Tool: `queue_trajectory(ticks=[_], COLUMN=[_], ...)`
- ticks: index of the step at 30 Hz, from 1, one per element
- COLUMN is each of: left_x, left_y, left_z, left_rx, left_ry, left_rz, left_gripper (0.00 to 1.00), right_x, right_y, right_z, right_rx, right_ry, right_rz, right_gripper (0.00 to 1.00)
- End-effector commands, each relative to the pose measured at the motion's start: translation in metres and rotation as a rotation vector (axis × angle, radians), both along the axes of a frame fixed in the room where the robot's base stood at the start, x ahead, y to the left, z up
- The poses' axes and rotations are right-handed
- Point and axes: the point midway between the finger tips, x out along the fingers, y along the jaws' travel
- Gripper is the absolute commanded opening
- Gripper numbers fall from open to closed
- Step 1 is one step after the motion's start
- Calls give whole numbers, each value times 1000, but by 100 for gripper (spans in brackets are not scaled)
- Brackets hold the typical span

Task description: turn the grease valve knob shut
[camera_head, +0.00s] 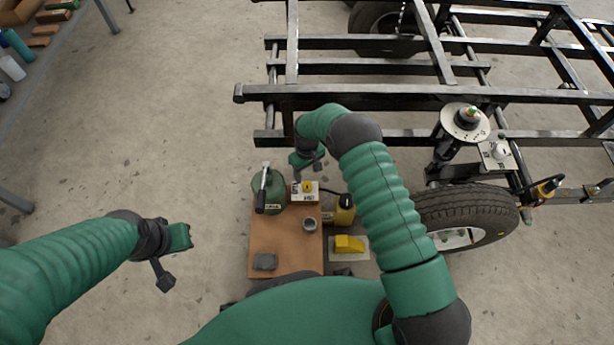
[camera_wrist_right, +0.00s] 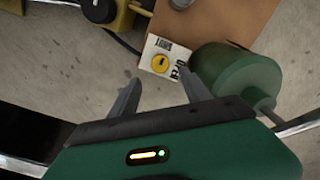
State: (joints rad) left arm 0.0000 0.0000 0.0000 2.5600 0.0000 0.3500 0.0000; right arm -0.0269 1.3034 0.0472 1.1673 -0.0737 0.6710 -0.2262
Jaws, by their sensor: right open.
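A yellow round knob (camera_head: 307,187) sits on a white labelled plate (camera_head: 299,196) at the far edge of the brown board. In the right wrist view the knob (camera_wrist_right: 160,64) has a dark slot-like mark, and the print on the plate (camera_wrist_right: 152,47) is too small to read surely. My right gripper (camera_head: 308,164) is open above and just beyond the plate. In the wrist view its fingertips (camera_wrist_right: 158,82) are apart, on either side of the knob's line, and not visibly touching it. My left gripper (camera_head: 176,261) is open and empty over the floor at left.
A green canister (camera_head: 274,188) with a lever stands left of the plate, close to my right finger in the wrist view. The brown board (camera_head: 265,238) carries a small cup (camera_head: 310,224) and grey block (camera_head: 265,261). A wheel (camera_head: 470,212) and black frame (camera_head: 370,97) stand right and beyond.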

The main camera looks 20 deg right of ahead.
Motion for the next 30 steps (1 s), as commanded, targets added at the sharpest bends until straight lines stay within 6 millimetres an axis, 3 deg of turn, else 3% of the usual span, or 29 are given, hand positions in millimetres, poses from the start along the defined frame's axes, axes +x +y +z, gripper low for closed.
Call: queue_trajectory(ticks=[1, 3, 9, 26, 29, 30], left_x=[0, 0, 0, 0, 0, 0], left_y=[0, 0, 0, 0, 0, 0], left_z=[17, 26, 40, 41, 41, 41], left_rx=[0, 0, 0, 0, 0, 0], left_ry=[0, 0, 0, 0, 0, 0], left_rz=[0, 0, 0, 0, 0, 0], left_gripper=[0, 0, 0, 0, 0, 0], right_x=[1, 1, 1, 0, -2, -5], right_y=[0, 0, 0, 0, -1, -2], right_z=[25, 44, 79, 85, 100, 114], right_rx=[0, 1, 0, 0, 0, 0], right_ry=[-1, -2, 0, 0, -10, -23], right_rz=[0, 0, 0, 0, -10, -20], right_gripper=[56, 56, 56, 56, 56, 56])
